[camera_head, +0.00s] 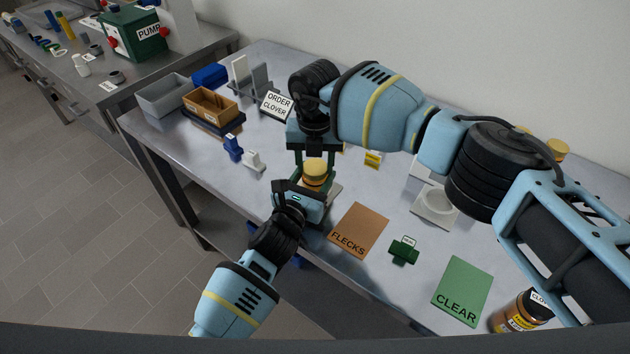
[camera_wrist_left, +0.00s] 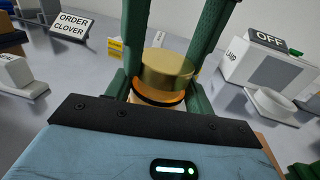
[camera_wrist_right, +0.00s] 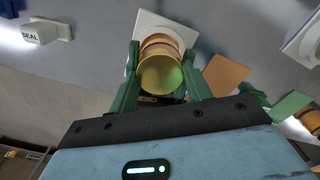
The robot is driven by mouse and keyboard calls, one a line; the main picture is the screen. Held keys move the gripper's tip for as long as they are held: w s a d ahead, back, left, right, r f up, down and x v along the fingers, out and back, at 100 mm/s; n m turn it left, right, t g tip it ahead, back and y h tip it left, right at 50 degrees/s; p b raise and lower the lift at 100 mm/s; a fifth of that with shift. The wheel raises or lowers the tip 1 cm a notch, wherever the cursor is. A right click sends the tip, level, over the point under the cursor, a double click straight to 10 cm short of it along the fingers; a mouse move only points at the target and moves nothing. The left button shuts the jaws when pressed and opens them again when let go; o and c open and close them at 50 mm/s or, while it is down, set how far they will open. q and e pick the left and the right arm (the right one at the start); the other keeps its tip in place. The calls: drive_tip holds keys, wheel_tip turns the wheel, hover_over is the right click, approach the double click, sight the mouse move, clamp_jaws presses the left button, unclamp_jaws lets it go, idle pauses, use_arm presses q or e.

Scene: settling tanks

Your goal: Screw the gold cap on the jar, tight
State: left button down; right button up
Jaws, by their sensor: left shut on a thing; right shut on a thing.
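The gold cap (camera_head: 314,166) sits on top of the jar (camera_head: 316,181) of amber content. In the left wrist view the cap (camera_wrist_left: 167,68) looks about level, with a dark line beneath it. My right gripper (camera_head: 315,158) reaches down from above, its green fingers shut on the cap; the cap (camera_wrist_right: 160,74) lies between them in the right wrist view. My left gripper (camera_head: 309,190) is shut on the jar from the front, low down. Its body hides most of the jar. Whether any gap remains under the cap, I cannot tell.
A white square base (camera_wrist_right: 155,25) is by the jar. The brown FLECKS mat (camera_head: 358,228), a green block (camera_head: 404,251), the green CLEAR mat (camera_head: 462,286) and a labelled jar (camera_head: 517,313) lie rightward. A white dish stand (camera_head: 435,208) is behind. A wooden crate (camera_head: 210,108) and order sign (camera_head: 277,103) stand left.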

sight(309, 185)
drive_tip(key=shift+m, duration=0.8)
drive_tip(key=o, duration=1.1)
drive_tip(key=shift+o, duration=0.2)
wheel_tip(309, 185, up, 12)
use_arm(q)
drive_tip(key=shift+c, duration=2.4)
unclamp_jaws()
drive_tip(key=shift+v, duration=3.9)
use_arm(e)
drive_tip(key=shift+r, duration=0.5)
